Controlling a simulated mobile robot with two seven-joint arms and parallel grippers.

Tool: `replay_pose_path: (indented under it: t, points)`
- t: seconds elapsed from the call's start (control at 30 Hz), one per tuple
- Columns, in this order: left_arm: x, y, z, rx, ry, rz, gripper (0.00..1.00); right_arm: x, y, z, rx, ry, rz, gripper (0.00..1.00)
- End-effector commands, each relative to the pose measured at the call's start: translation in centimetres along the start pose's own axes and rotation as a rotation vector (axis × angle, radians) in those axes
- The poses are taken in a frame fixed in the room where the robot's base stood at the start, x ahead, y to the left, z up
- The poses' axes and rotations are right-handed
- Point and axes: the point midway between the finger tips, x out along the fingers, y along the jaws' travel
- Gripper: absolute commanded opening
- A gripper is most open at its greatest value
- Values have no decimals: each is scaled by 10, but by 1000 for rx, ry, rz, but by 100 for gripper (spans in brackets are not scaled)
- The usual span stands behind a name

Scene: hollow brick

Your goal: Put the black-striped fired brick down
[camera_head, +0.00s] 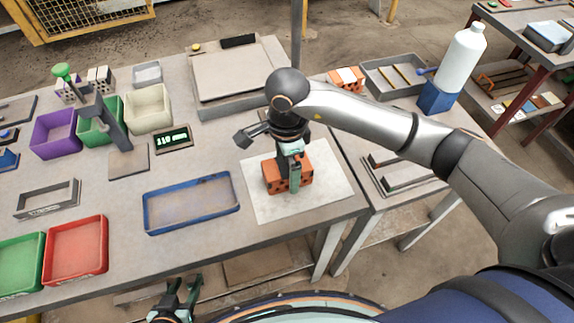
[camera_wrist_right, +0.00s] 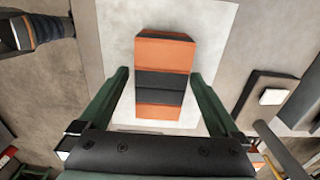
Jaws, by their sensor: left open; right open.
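The black-striped fired brick (camera_head: 304,178) is orange with holes in its side. It lies flat on a pale sheet (camera_head: 325,197) on the table. In the right wrist view the brick (camera_wrist_right: 162,52) shows a dark band across its middle. My right gripper (camera_head: 293,178) is at the brick from above, its fingers on either side of it. The wrist view shows the right gripper (camera_wrist_right: 160,78) open, with a gap between each finger and the brick. My left gripper (camera_head: 184,288) is open and empty, low in front of the table's edge.
A blue-rimmed tray (camera_head: 190,203) lies left of the sheet. A small display (camera_head: 173,139) and a grey board (camera_head: 230,77) are behind. Red (camera_head: 76,250) and green (camera_head: 20,262) trays sit at the left front. Another brick (camera_head: 346,78) and a white bottle (camera_head: 461,55) stand at right.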

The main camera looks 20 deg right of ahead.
Motion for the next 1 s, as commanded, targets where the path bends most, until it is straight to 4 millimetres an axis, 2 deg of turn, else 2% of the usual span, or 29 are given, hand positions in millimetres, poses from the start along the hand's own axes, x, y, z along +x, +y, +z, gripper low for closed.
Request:
replay_pose_path:
  t: [0.3, 0.5, 0.7, 1.0]
  points:
    - [6, 0, 7, 0, 0, 0, 50, -68, -2, 0, -1, -1, -9, 98]
    - [7, -1, 8, 0, -1, 0, 50, -102, -1, 0, -1, 0, -6, 98]
    - [8, -1, 9, 0, -1, 0, 50, -115, -1, 0, 0, -1, -4, 98]
    - [8, -1, 9, 0, -1, 0, 50, -116, 0, 0, 0, -1, -3, 98]
